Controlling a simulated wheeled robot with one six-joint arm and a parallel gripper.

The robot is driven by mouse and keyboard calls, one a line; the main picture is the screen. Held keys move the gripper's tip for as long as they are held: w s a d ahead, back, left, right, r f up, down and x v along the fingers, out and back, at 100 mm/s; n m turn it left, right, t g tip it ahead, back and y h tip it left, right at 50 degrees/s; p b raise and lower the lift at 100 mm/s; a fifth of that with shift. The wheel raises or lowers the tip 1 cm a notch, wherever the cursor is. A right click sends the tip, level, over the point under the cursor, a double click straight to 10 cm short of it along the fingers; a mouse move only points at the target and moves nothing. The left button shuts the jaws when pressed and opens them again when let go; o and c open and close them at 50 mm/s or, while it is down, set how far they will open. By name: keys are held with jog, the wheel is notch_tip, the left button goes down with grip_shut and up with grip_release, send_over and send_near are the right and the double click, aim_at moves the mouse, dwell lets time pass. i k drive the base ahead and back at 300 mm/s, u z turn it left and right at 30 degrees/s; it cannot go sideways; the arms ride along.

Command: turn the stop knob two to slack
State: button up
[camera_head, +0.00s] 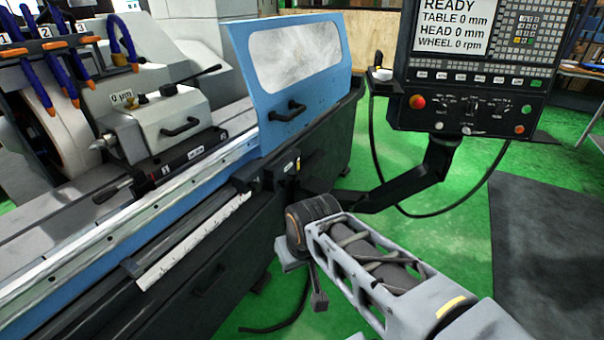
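I cannot pick out stop knob two with certainty. A small dark block with a pale label (297,163) sits on the front of the grinder, below the blue guard door; its mark is too small to read. Another dark block with a small numbered label (166,171) sits on the table, below the workhead. My arm reaches in from the lower right and ends near a dark joint in front of the machine's base. Small grey and dark parts show below that joint, apart from the labelled block. My gripper's fingers cannot be made out clearly.
The blue guard door (296,75) has a black handle (287,111). The control panel (475,65) on a black bracket arm (405,182) stands at the right, with a hanging cable (425,215). Blue coolant hoses (85,60) are at upper left. Green floor (405,160) is open between.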

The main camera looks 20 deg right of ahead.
aim_at(255, 186)
jog(key=z, duration=0.25)
jog(key=k, duration=0.4)
jog(key=u, duration=0.8)
jog(key=i, duration=1.5)
jog(key=z, duration=0.8)
